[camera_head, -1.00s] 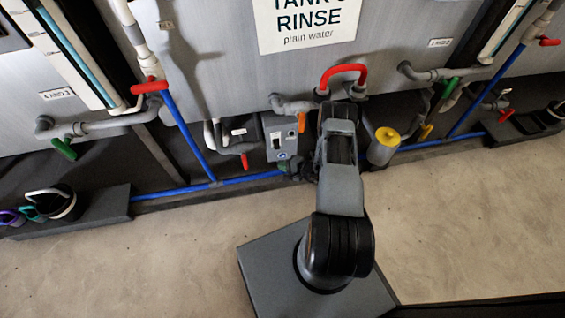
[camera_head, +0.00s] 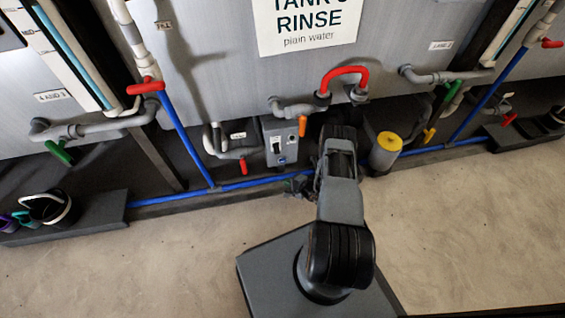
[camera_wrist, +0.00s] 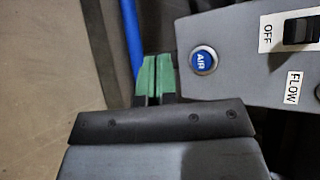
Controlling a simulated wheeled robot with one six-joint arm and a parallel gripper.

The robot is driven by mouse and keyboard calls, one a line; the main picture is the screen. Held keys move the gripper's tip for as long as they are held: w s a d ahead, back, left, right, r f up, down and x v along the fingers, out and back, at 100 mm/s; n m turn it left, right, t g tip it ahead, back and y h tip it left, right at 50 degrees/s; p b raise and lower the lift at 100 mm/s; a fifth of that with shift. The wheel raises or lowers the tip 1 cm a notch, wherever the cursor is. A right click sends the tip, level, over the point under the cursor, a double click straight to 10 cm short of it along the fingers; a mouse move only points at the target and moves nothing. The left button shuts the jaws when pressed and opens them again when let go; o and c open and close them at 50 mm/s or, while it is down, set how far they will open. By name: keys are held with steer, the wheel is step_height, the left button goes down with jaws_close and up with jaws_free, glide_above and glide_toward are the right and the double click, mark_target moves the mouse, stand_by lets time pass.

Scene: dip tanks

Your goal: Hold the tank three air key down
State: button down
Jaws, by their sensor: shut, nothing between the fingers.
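The air key is a round blue button marked AIR in a metal ring on a grey control box. It shows in the wrist view (camera_wrist: 204,61) and, small, in the head view (camera_head: 282,160). The control box (camera_head: 269,140) is below the tank signed RINSE (camera_head: 240,75); the sign's tank number is cut off. My gripper (camera_wrist: 157,62) has green fingertips close together with nothing between them. In the wrist view they are left of the key, apart from it in the picture. My gripper is small and dark in the head view (camera_head: 298,185).
The box also carries a black rocker switch (camera_wrist: 300,28) marked OFF and a FLOW label (camera_wrist: 292,87). A blue pipe (camera_head: 250,182) runs along the floor. A yellow-topped cylinder (camera_head: 386,150) stands right of my arm. Open floor lies in front.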

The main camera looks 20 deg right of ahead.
mark_target(283, 160)
steer(key=w+d+b, duration=0.1)
steer(key=w+b, duration=0.2)
steer(key=w, duration=0.4)
steer(key=shift+w+d+b, duration=0.25)
steer(key=shift+w+b, duration=0.05)
steer(key=shift+w, duration=0.15)
stand_by(1.9)
steer(key=shift+w+d+b, duration=0.1)
steer(key=shift+w+b, duration=0.15)
steer(key=shift+b, duration=0.15)
steer(key=shift+w+d+b, duration=0.1)
steer(key=shift+w+b, duration=0.25)
steer(key=shift+w, duration=0.05)
stand_by(2.0)
steer(key=shift+s+p, duration=0.35)
steer(key=shift+s, duration=0.45)
steer(key=shift+s+a, duration=0.1)
steer(key=shift+a, duration=0.1)
